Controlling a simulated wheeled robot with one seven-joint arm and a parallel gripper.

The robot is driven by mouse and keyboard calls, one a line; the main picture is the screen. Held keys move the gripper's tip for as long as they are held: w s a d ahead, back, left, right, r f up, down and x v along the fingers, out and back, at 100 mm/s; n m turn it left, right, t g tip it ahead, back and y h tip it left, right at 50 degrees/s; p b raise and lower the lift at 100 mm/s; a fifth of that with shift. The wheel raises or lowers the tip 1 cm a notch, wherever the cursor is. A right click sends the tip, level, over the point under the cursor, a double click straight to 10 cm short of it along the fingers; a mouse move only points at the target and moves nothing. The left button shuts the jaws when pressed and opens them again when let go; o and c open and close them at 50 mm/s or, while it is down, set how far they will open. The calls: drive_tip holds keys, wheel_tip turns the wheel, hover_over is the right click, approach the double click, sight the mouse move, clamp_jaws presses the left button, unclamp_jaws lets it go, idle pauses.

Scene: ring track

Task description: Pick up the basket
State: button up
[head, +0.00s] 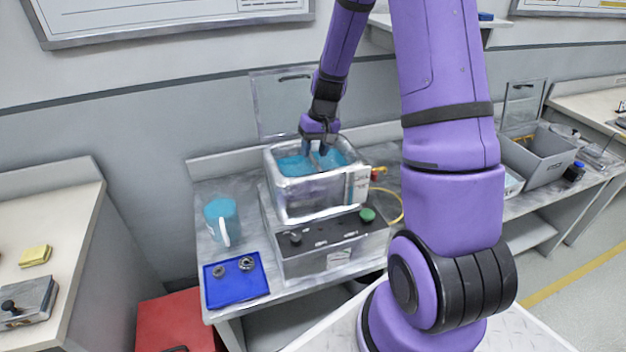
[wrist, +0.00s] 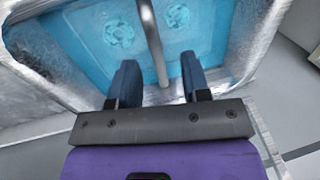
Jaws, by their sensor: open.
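A metal tank (head: 310,193) filled with blue liquid sits on the bench, on a grey control unit (head: 330,242). A thin metal bar, which looks like the basket's handle (wrist: 152,38), crosses over the liquid in the wrist view. The rest of the basket cannot be made out clearly. My gripper (head: 318,149) points down into the tank opening. In the wrist view my gripper (wrist: 159,82) is open, with one dark blue finger on each side of the bar. Whether either finger touches the bar cannot be told.
A blue tray (head: 235,286) with small metal parts and a blue jug (head: 221,218) stand left of the unit. An open lid (head: 284,103) rises behind the tank. A grey bin (head: 540,155) is at right. A red box (head: 178,322) stands low at left.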

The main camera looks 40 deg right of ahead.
sight(312, 165)
drive_tip(key=shift+a+f, duration=0.2)
drive_tip(key=shift+f, duration=1.2)
drive_tip(key=shift+a+f, duration=0.15)
drive_tip(key=shift+f, duration=1.2)
clamp_jaws()
